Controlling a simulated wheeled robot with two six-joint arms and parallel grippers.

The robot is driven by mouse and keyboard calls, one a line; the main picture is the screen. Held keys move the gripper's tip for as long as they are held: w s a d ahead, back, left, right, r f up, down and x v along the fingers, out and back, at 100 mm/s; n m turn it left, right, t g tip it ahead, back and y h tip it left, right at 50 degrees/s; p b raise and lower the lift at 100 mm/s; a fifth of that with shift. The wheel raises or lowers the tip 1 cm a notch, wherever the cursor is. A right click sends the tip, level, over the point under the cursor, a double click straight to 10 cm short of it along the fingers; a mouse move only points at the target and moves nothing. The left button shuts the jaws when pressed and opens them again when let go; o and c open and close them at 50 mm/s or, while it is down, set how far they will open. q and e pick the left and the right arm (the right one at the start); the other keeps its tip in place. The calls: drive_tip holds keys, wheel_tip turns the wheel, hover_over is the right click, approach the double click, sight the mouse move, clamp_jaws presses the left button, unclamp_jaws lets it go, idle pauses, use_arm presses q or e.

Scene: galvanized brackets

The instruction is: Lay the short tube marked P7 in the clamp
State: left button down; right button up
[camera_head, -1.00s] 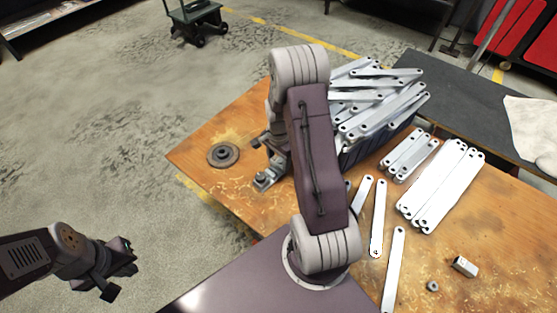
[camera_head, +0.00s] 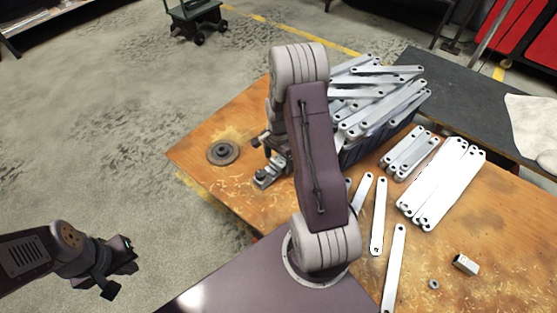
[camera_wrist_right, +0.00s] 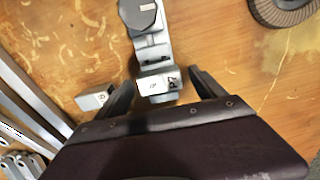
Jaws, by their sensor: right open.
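The short tube marked P7 (camera_wrist_right: 157,86) shows in the right wrist view as a pale metal piece with a dark label. It lies across the near end of the grey clamp (camera_wrist_right: 148,38); whether it is fully seated I cannot tell. My right gripper (camera_wrist_right: 163,92) is open, with one finger on each side of the tube and a gap at both. In the head view the clamp (camera_head: 268,176) stands near the bench's left part, and my right arm partly hides it. My left gripper (camera_head: 120,277) is open and empty, off the bench at lower left.
Another short tube (camera_wrist_right: 96,97) lies left of the clamp in the wrist view. A round dark disc (camera_head: 222,153) lies left of the clamp. A crate (camera_head: 375,147) heaped with brackets, stacked brackets (camera_head: 440,185), a nut (camera_head: 433,284) and a short tube (camera_head: 466,264) are to the right.

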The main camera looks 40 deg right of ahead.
wheel_tip(320, 180, up, 9)
drive_tip(key=p, duration=0.4)
idle(0.4)
